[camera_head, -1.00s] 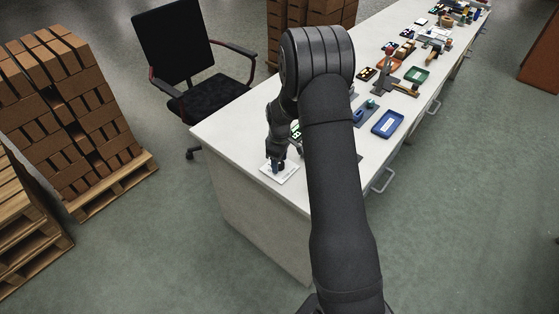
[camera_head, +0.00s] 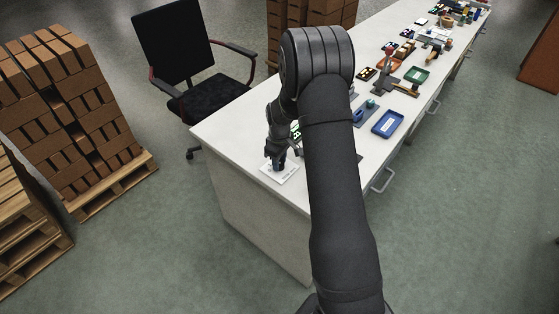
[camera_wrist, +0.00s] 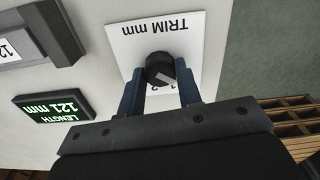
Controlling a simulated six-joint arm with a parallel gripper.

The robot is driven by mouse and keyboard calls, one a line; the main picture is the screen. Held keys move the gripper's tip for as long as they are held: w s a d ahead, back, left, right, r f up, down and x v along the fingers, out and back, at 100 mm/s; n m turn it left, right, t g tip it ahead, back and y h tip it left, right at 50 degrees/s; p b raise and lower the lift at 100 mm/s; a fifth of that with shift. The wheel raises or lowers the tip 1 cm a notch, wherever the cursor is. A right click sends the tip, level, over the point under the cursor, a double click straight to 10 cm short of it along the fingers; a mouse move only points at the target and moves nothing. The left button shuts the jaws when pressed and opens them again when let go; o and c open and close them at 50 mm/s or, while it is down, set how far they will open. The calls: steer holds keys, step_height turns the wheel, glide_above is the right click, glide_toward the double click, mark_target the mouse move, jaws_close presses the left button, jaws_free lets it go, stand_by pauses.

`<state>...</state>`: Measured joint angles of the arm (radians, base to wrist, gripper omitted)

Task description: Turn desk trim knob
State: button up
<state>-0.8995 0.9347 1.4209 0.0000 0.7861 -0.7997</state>
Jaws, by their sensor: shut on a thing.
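The trim knob (camera_wrist: 160,69) is a round black knob with a pale pointer mark, seen in the wrist view. It sits on a white plate (camera_wrist: 201,30) labelled "TRIM mm"; a "2" shows near the knob, and other numbers are hidden. My gripper (camera_wrist: 159,84) is shut on the knob, with one blue finger on each side of it. In the head view, my gripper (camera_head: 277,162) is down at the white plate (camera_head: 285,178) near the desk's near end. The knob is hidden there.
A display (camera_wrist: 53,105) reads "LENGTH 121 mm" on the desk (camera_wrist: 92,79). A grey-framed box (camera_wrist: 47,31) lies beyond it. A blue tray (camera_head: 388,123), a green tray (camera_head: 416,75) and tools stand farther along the desk. A chair (camera_head: 190,65) is at the left.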

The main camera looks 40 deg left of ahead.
steer(key=m, duration=0.6)
stand_by(0.6)
steer(key=o, duration=1)
steer(key=shift+c, duration=0.2)
steer(key=shift+r, duration=0.1)
step_height(320, 180, up, 17)
steer(key=shift+r, duration=0.15)
step_height(320, 180, down, 18)
steer(key=shift+r, duration=0.2)
